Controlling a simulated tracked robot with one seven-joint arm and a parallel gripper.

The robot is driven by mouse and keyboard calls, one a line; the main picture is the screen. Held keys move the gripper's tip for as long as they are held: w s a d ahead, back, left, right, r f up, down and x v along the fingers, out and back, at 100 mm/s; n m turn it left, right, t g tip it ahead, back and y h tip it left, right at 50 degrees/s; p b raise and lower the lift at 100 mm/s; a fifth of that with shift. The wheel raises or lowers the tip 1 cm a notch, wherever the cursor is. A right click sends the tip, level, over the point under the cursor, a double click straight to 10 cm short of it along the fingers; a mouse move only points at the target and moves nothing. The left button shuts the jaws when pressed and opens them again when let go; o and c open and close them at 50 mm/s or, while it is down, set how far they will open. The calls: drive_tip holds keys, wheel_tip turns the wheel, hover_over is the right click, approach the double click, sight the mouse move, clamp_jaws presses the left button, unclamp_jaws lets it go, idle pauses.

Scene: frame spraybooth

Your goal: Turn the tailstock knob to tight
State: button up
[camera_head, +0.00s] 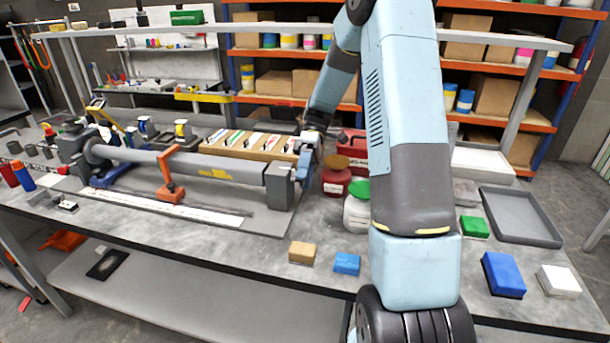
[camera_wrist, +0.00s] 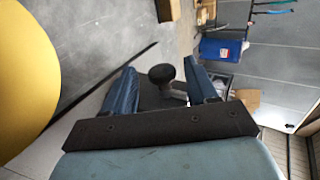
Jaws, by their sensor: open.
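The tailstock (camera_head: 279,188) is a grey block at the right end of the long grey tube (camera_head: 215,168) on the bench. In the wrist view a round black knob (camera_wrist: 162,73) on a short grey stem shows between the blue fingers of my gripper (camera_wrist: 160,76). The fingers are apart, one on each side of the knob, with visible gaps; I cannot tell how deep the knob sits between them. In the head view my gripper (camera_head: 304,168) is just right of the tailstock and hides the knob. No tight marking is legible.
A red jar with a brown top (camera_head: 336,178) and a white jar with a green lid (camera_head: 358,208) stand close right of my gripper. An orange clamp (camera_head: 169,185) stands at the tube.

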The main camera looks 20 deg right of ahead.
drive_tip(key=shift+w+r, duration=0.1)
drive_tip(key=v, duration=1.3)
drive_tip(key=shift+w+d, duration=0.15)
drive_tip(key=shift+w, duration=0.05)
drive_tip(key=shift+r, duration=0.15)
drive_tip(key=s+a+r+m+t+h, duration=0.2)
drive_tip(key=s+a+r+m+t, duration=0.1)
drive_tip(key=s+r, duration=0.3)
drive_tip(key=s+a+r+m+t+h, duration=0.25)
drive_tip(key=s+r+t, duration=0.2)
drive_tip(key=s, duration=0.45)
drive_tip(key=s+a+m+t+h, duration=0.1)
drive_tip(key=s+m+t, duration=0.4)
drive_tip(key=s, duration=1.1)
drive_tip(key=shift+s+r+m+t+h, duration=0.2)
drive_tip(key=shift+r+m+t+h, duration=0.2)
drive_tip(key=shift+t, duration=0.95)
drive_tip(key=shift+a, duration=0.1)
